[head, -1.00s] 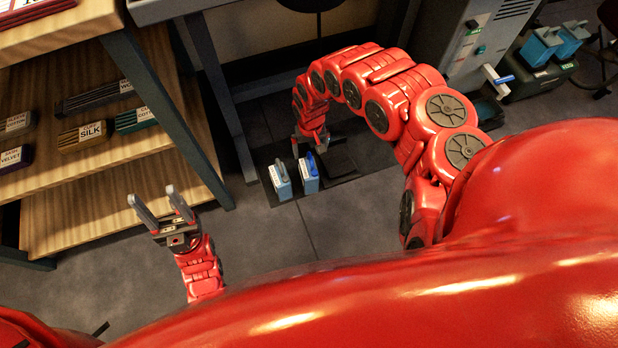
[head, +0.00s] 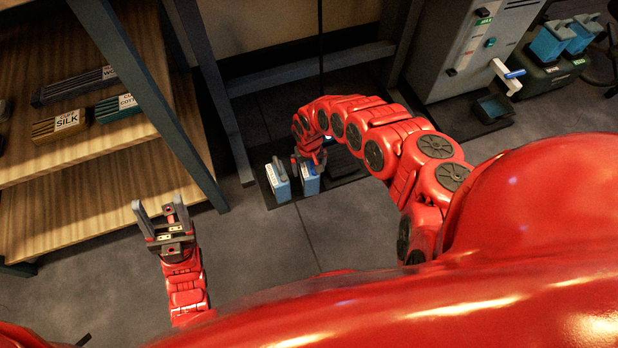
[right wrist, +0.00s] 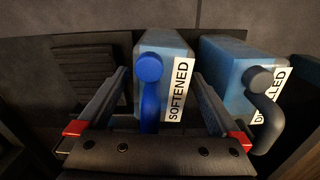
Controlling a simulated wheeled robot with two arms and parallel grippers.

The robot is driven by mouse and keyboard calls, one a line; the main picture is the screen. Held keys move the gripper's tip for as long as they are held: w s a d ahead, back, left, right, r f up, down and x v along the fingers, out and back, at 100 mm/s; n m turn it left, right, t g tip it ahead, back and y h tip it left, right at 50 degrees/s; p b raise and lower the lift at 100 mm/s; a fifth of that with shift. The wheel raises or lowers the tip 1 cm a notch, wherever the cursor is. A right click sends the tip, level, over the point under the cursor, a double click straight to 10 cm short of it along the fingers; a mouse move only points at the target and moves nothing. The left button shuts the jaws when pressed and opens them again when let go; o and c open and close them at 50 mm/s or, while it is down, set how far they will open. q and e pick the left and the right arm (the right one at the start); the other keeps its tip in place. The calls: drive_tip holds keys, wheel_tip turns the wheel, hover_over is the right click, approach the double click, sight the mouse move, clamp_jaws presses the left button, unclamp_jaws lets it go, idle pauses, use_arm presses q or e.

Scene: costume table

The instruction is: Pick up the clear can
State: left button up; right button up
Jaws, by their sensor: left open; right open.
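Two translucent blue cans stand side by side on a dark mat (head: 345,166). In the head view, the left can (head: 279,183) has a grey handle, and the right can (head: 309,184) is partly covered by my right gripper (head: 310,160). In the right wrist view, one can (right wrist: 172,48) has a blue cap and handle and reads "SOFTENED". The other can (right wrist: 240,68) has a grey cap and a partly hidden label ending "LLED". My open right gripper's fingers lie either side of the blue handle; contact is unclear. My left gripper (head: 160,212) is open and empty.
A wooden shelf unit (head: 90,190) with labelled boxes stands at the left. A grey machine (head: 460,50) with a crank stands at the back right, beside more blue cans (head: 550,42) on a dark box. A dark frame leg (head: 222,95) is behind the mat.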

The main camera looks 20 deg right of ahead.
drive_tip(key=shift+r, duration=0.15)
drive_tip(key=shift+c, duration=0.2)
clamp_jaws()
drive_tip(key=shift+r, duration=0.1)
idle(0.3)
